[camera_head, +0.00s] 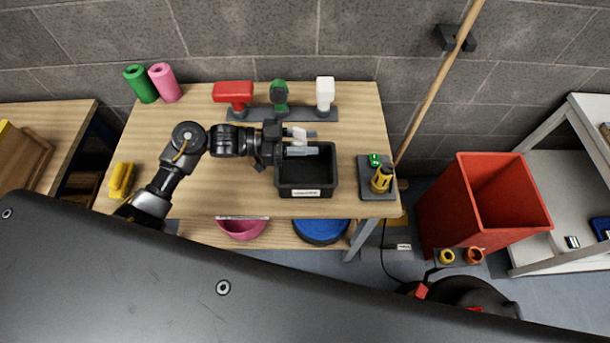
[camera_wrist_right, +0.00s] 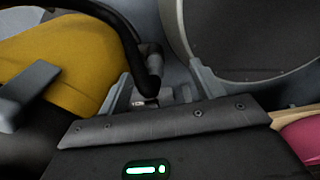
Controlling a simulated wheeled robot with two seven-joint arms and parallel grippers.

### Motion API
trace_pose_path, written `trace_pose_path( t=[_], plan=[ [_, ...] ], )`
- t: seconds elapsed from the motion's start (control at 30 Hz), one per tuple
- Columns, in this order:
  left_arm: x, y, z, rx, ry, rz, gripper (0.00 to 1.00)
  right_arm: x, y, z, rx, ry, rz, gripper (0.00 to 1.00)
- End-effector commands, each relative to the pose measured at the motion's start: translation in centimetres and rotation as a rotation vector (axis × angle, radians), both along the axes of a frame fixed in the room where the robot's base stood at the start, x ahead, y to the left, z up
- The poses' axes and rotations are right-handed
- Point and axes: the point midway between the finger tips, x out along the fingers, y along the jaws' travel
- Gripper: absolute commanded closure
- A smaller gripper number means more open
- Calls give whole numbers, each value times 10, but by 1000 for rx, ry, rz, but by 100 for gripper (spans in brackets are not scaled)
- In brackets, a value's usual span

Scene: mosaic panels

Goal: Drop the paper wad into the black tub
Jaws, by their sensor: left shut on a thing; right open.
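The black tub (camera_head: 308,192) stands on the wooden workbench in the head view, with a white label on its front wall. My left gripper (camera_head: 302,143) reaches in from the left, over the back part of the tub. It is shut on the paper wad (camera_head: 299,132), a small white lump mostly hidden by the fingers. The tub's visible floor looks empty. My right gripper (camera_wrist_right: 160,88) shows in the right wrist view, open, with nothing seen between its fingers. It is not in the head view.
Red, green and white spray heads (camera_head: 280,95) stand in a rack behind the tub. A large red bin (camera_head: 480,200) stands on the floor at right.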

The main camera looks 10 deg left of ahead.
Motion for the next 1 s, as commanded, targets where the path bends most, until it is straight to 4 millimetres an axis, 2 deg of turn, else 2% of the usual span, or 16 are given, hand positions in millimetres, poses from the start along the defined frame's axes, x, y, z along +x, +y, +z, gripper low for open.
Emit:
trace_pose_path(
  t=[0.03, 0.2, 0.57, 0.6, 0.77, 1.0],
  plan=[
    [0, 0, -13, -1, 1, 0, 98, 0, 0, -13, 0, 0, 0, 34],
    [0, 0, -29, -1, 0, 1, 98, 0, 0, -29, 0, 1, 0, 34],
    [0, 0, -31, 0, 0, 1, 98, 0, 0, -31, 0, 1, -1, 34],
    [0, 0, -31, 0, 1, 1, 61, 0, 0, -31, 0, 1, -1, 34],
    [0, 0, -31, 0, 0, 1, 40, 0, 0, -31, 0, 0, -1, 34],
    [0, 0, -32, 0, 0, 1, 40, 0, 0, -31, 0, 0, -1, 34]
  ],
)
